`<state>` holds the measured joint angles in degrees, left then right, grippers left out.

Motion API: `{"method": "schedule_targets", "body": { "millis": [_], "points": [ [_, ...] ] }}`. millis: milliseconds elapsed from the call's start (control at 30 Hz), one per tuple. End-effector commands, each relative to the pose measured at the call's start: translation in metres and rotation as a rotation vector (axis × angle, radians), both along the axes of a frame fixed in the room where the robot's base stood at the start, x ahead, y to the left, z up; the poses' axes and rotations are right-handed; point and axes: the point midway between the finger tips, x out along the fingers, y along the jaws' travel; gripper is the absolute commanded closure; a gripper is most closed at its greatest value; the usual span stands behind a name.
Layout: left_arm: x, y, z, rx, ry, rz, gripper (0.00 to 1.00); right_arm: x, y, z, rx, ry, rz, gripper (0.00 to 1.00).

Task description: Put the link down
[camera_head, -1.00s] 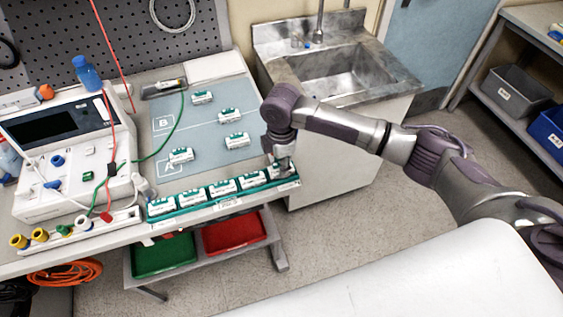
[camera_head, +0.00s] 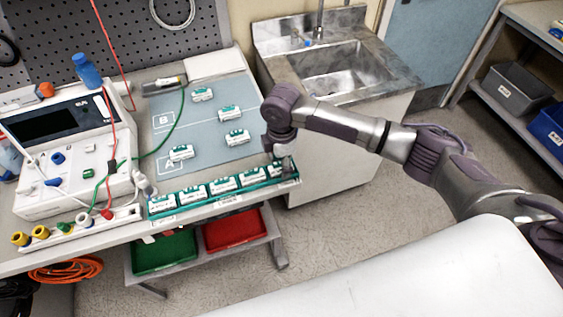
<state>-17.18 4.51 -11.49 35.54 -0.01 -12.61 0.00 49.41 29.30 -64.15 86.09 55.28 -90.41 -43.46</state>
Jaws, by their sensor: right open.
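My right gripper (camera_head: 282,160) is open over the right end of a narrow green rack (camera_head: 225,203) along the front of the bench. White-and-green modules, which I take to be the links, sit in a row in the rack. The rightmost module (camera_head: 277,171) is right under my gripper and partly hidden by it. I cannot tell whether the fingers touch it. Other links lie on the blue-grey mat (camera_head: 195,125): one at the back (camera_head: 203,95), two at the right (camera_head: 229,113) (camera_head: 237,137) and one near the A mark (camera_head: 181,152). My left gripper is out of view.
A white pump-like device (camera_head: 65,150) with cables stands left on the bench. A green bin (camera_head: 165,252) and a red bin (camera_head: 233,230) sit below its front edge. A metal sink (camera_head: 340,70) is at the right back.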

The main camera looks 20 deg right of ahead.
Motion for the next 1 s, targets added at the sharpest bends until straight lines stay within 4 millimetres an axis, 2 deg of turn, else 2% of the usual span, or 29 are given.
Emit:
{"method": "schedule_targets", "body": {
  "millis": [533, 700, 1000],
  "points": [
    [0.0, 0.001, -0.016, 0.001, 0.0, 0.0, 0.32, 0.001, 0.0, 0.101, 0.002, -0.004, -0.001, 0.4],
    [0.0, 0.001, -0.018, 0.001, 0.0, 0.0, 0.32, 0.001, 0.0, 0.116, 0.001, -0.001, 0.0, 0.4],
    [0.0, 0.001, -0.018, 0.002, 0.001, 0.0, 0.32, 0.001, 0.0, 0.119, 0.002, 0.0, 0.0, 0.4]
  ]
}}
